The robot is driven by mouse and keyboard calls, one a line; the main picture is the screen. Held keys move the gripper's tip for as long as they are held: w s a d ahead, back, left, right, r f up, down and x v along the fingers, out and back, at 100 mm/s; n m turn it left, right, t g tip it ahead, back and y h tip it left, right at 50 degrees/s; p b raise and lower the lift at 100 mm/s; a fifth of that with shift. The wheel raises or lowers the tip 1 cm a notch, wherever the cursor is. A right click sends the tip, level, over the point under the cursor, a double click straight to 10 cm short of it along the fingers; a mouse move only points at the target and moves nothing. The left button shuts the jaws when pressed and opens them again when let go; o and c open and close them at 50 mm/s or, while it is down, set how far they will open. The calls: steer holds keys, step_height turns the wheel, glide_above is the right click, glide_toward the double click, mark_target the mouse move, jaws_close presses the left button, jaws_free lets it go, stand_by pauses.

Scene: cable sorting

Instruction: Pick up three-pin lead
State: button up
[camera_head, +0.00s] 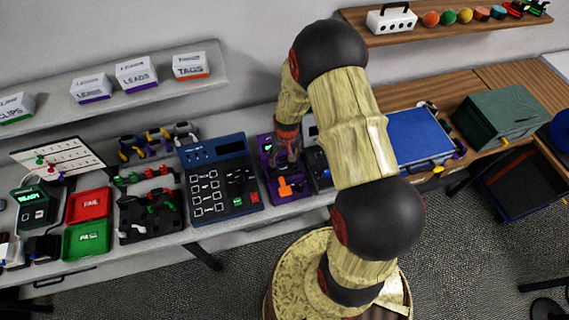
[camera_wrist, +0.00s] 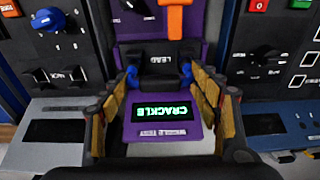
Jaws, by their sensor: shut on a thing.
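My gripper (camera_wrist: 160,76) is shut over the purple wiggle tester (camera_wrist: 206,140), which also shows in the head view (camera_head: 287,188). Between its fingertips is a dark lead (camera_wrist: 160,78) with blue parts beside both fingertips. It is at the tester's black slot marked LEAD (camera_wrist: 160,57); I cannot tell whether it rests in the slot or is clear of it. Its pins do not show. The tester's screen (camera_wrist: 163,111) reads CRACKLE in green. In the head view the arm and gripper hide the held lead.
A dark blue panel with buttons (camera_head: 205,190) stands left of the tester. Further left are a red FAIL tray (camera_head: 88,205), a green tray (camera_head: 84,238) and a rack of leads (camera_head: 158,142). A blue mat (camera_head: 418,135) and a green box (camera_head: 502,115) lie right.

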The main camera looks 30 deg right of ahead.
steer(key=c, duration=0.4)
step_height(320, 180, up, 10)
steer(key=shift+f+b, duration=0.15)
steer(key=shift+b, duration=0.15)
steer(key=shift+r+p, duration=0.75)
steer(key=shift+r, duration=0.9)
